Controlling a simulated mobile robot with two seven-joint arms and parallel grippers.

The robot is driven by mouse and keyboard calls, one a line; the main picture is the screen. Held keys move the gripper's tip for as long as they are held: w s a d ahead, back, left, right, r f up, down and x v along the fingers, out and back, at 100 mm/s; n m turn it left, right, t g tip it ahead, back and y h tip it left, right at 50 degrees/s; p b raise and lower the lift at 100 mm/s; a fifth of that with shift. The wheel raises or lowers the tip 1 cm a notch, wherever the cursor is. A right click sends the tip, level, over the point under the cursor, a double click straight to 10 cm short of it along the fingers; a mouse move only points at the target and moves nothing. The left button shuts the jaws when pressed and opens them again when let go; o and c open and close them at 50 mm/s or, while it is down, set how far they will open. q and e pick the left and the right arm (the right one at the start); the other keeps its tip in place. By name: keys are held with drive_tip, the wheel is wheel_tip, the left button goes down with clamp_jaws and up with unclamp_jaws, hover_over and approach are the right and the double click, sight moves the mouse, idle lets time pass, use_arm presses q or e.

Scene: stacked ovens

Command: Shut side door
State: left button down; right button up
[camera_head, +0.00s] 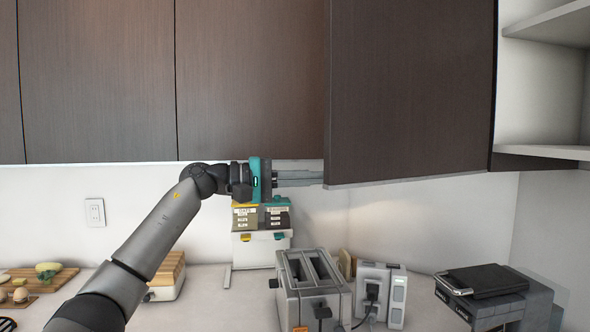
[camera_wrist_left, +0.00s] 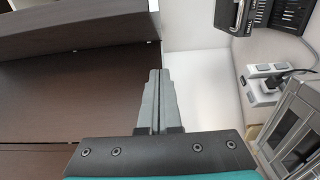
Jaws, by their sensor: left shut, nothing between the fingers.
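The side door is the dark brown cabinet door (camera_head: 410,90) at the upper right of the head view. It stands ajar, its left edge swung out toward me and its right edge back near the open shelves. My left gripper (camera_head: 320,180) points right, with its fingertips by the door's lower left corner; I cannot tell whether they touch it. In the left wrist view, its fingers (camera_wrist_left: 155,80) are together and empty. A dark panel with a pale edge (camera_wrist_left: 80,30) lies ahead of them there; I cannot tell for certain that it is the door. My right gripper is out of view.
Closed dark cabinet fronts (camera_head: 90,80) are to the left. Below are a toaster (camera_head: 312,290), stacked boxes (camera_head: 262,235), a socket block (camera_head: 380,292) and a dark grey appliance (camera_head: 495,295). White open shelves (camera_head: 550,70) stand at the right.

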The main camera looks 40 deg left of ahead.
sight(344, 180)
use_arm(q)
drive_tip(key=shift+w+d+p, duration=0.15)
drive_tip(key=shift+w+d, duration=0.1)
drive_tip(key=shift+d, duration=0.75)
drive_tip(key=shift+w+d+p, duration=0.15)
drive_tip(key=shift+w+d, duration=0.1)
drive_tip(key=shift+d, duration=0.75)
drive_tip(key=shift+w+d+p, duration=0.15)
drive_tip(key=shift+w+d, duration=0.1)
drive_tip(key=shift+d, duration=0.75)
